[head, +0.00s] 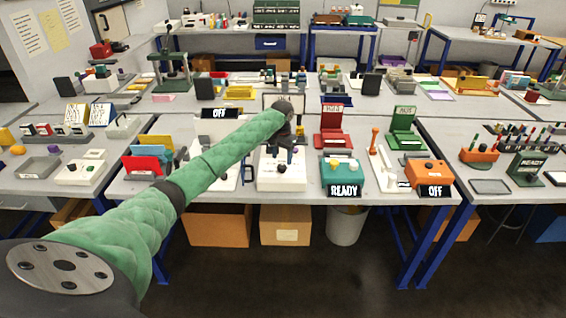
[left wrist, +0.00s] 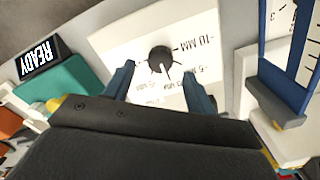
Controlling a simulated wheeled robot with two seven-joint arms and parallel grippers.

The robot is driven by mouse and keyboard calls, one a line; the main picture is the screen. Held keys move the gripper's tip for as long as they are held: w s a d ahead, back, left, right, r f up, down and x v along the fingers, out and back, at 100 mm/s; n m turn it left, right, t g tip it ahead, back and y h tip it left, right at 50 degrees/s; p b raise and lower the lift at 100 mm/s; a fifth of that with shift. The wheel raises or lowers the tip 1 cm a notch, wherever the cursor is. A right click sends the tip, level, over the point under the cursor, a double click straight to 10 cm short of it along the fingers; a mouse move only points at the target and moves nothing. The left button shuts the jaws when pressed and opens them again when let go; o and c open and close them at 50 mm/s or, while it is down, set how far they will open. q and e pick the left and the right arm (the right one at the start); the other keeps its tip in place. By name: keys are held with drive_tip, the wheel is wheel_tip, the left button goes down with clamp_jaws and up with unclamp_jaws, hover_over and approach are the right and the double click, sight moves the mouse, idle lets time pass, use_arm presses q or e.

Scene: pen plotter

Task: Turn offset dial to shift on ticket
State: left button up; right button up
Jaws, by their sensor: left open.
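The offset dial (left wrist: 160,60) is a black round knob with a pale pointer line on a white panel (left wrist: 122,38) in the left wrist view. Labels around it include "-10 MM" and "-5 MM"; others are too blurred to read. The pointer slants down and slightly right in that view. My left gripper (left wrist: 158,84) is open, its two blue fingers on either side of the dial and apart from it in the picture. In the head view my left gripper (head: 287,143) is over the white box (head: 282,182), and the arm hides part of it. I cannot make out the ticket.
A teal unit with a READY sign (head: 345,190) stands right of the white box, and an orange unit (head: 427,173) with an OFF sign stands further right. A blue-framed scale (left wrist: 283,60) is close beside the panel in the left wrist view.

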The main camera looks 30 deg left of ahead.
sight(282, 166)
use_arm(q)
drive_tip(key=f, duration=0.1)
drive_tip(key=f+p, duration=0.1)
drive_tip(key=f, duration=0.1)
drive_tip(key=shift+w+f, duration=0.2)
drive_tip(key=shift+f, duration=0.1)
drive_tip(key=shift+s+f, duration=0.1)
drive_tip(key=shift+f, duration=0.45)
use_arm(e)
drive_tip(key=f, duration=0.3)
drive_tip(key=shift+s+d, duration=0.1)
drive_tip(key=shift+d, duration=0.3)
use_arm(q)
drive_tip(key=c, duration=1)
use_arm(e)
drive_tip(key=shift+r, duration=0.15)
